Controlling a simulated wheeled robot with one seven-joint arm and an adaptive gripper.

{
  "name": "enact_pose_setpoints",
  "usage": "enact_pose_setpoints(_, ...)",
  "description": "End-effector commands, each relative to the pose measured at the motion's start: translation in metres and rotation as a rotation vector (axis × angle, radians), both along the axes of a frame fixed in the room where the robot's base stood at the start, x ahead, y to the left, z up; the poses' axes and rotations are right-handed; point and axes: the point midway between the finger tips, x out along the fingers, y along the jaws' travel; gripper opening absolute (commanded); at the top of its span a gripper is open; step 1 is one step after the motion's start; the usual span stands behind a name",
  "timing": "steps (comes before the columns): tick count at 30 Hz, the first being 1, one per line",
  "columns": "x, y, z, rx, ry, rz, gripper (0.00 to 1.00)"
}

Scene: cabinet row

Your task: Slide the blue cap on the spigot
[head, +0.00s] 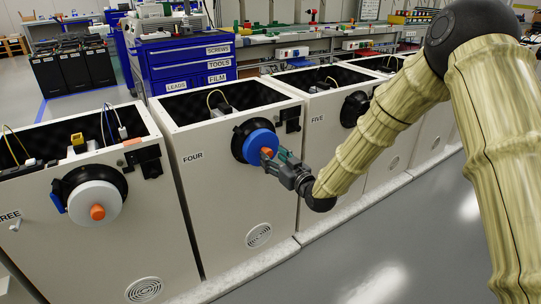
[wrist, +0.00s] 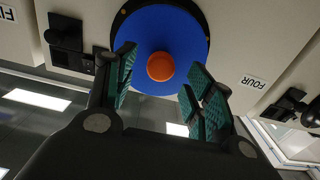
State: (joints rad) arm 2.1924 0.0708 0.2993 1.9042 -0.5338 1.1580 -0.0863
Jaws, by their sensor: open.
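The blue cap (head: 262,141) is a round disc with an orange knob (head: 267,152) at its centre. It sits at the black round spigot (head: 241,135) on the front of the cabinet marked FOUR. I cannot tell how far it is seated. In the wrist view the blue cap (wrist: 160,38) fills the top middle, with the black ring showing around its edge and the orange knob (wrist: 160,66) facing me. My gripper (head: 276,160) is in front of the cap. In the wrist view its teal-padded fingers (wrist: 160,85) are spread apart on either side of the knob, with gaps.
Cabinet THREE (head: 135,245) at left has a white cap (head: 96,203) with an orange knob. Cabinet FIVE (head: 318,119) stands to the right. A black latch box (head: 288,119) is beside the spigot on cabinet FOUR. The grey floor (head: 400,255) in front is clear.

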Motion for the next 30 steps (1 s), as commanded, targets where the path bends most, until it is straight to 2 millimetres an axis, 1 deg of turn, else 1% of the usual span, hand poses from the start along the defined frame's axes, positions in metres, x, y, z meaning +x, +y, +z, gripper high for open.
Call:
enact_pose_setpoints(3, -0.019, -0.014, 0.001, -0.001, 0.001, -0.001, 0.53)
enact_pose_setpoints(9, -0.047, -0.035, 0.000, 0.001, 0.001, -0.001, 0.53)
enact_pose_setpoints(15, -0.066, -0.048, 0.000, 0.001, -0.001, -0.001, 0.53)
enact_pose_setpoints(18, -0.071, -0.052, 0.000, 0.000, 0.000, -0.001, 0.53)
enact_pose_setpoints(20, -0.073, -0.054, -0.005, -0.002, 0.010, -0.003, 0.53)
enact_pose_setpoints(23, -0.080, -0.059, -0.026, -0.015, 0.058, -0.016, 0.53)
enact_pose_setpoints(26, -0.096, -0.068, -0.067, -0.039, 0.154, -0.043, 0.53)
enact_pose_setpoints(27, -0.104, -0.073, -0.087, -0.051, 0.203, -0.057, 0.53)
enact_pose_setpoints(29, -0.119, -0.082, -0.117, -0.072, 0.279, -0.078, 0.53)
enact_pose_setpoints(30, -0.129, -0.088, -0.137, -0.086, 0.331, -0.093, 0.53)
